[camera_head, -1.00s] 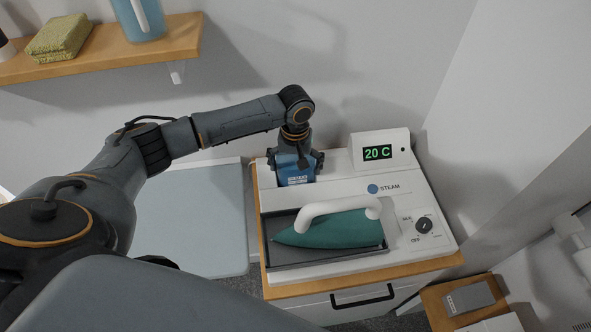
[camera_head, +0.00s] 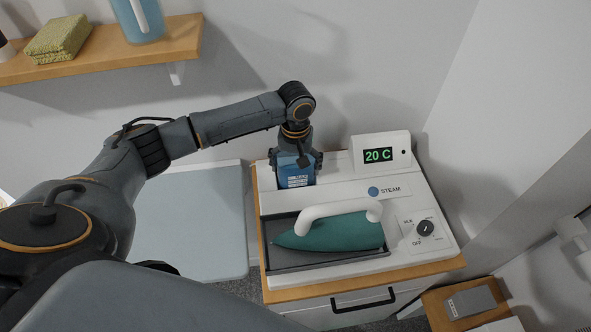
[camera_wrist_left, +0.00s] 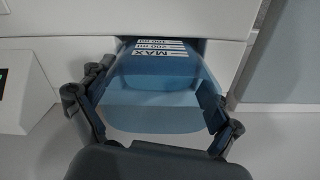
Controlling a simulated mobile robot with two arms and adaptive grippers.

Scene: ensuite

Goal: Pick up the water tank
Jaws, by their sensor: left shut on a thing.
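The water tank (camera_head: 296,177) is a translucent blue box with white markings, upright in the slot at the back left of the white steam station (camera_head: 345,184). In the left wrist view the tank (camera_wrist_left: 158,75) shows a MAX label, and its far end still goes into the station's white housing (camera_wrist_left: 215,22). My left gripper (camera_head: 296,160) reaches down over the tank from above. In the left wrist view my left gripper (camera_wrist_left: 155,108) has its fingers on both sides of the tank, shut on it. My right gripper is not in view.
A teal iron (camera_head: 335,232) with a white handle rests on the station's dark tray. A display (camera_head: 378,155) reading 20 C stands right of the tank, with a dial (camera_head: 425,228) in front. A wooden shelf (camera_head: 100,52) is at upper left. A pale board (camera_head: 190,225) lies left.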

